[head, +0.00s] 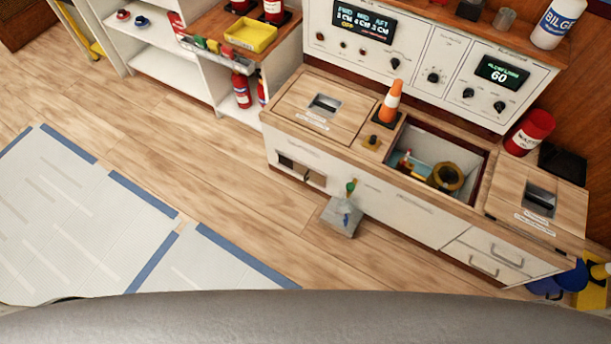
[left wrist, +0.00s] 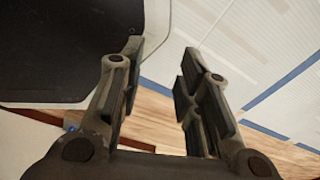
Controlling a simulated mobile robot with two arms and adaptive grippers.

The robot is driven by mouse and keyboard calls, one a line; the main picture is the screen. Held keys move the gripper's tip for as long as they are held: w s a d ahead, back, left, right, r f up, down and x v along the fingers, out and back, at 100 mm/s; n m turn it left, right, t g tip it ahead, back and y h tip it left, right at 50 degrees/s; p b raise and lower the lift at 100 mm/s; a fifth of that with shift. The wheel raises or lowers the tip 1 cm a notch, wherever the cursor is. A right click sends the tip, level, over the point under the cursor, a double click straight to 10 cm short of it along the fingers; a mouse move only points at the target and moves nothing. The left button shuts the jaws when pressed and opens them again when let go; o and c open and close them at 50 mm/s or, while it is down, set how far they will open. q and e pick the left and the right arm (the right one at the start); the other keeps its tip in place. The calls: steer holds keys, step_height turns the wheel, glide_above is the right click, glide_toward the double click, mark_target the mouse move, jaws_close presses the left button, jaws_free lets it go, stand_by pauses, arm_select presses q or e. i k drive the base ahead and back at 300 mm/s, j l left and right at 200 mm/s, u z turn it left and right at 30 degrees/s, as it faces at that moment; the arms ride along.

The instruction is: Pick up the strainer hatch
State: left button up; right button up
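Two wooden hatches with recessed black handles lie in the counter top in the head view. The left hatch (head: 348,112) is beside an orange and white cone; the right hatch (head: 564,212) is at the counter's right end. Both carry small labels too small to read, so I cannot tell which is the strainer hatch. Both look closed. Between them is an open compartment (head: 424,138) holding a round yellowish ring and small colored parts. My left gripper (left wrist: 161,52) is open and empty in the left wrist view, away from both hatches. My right gripper is not in view.
The cone (head: 391,103) stands on the counter between left hatch and compartment. A grey block (head: 342,217) sits on the floor before the counter. White mats (head: 75,215) with blue edges cover the left floor.

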mark_target(544, 205)
steer(key=z, duration=1.9)
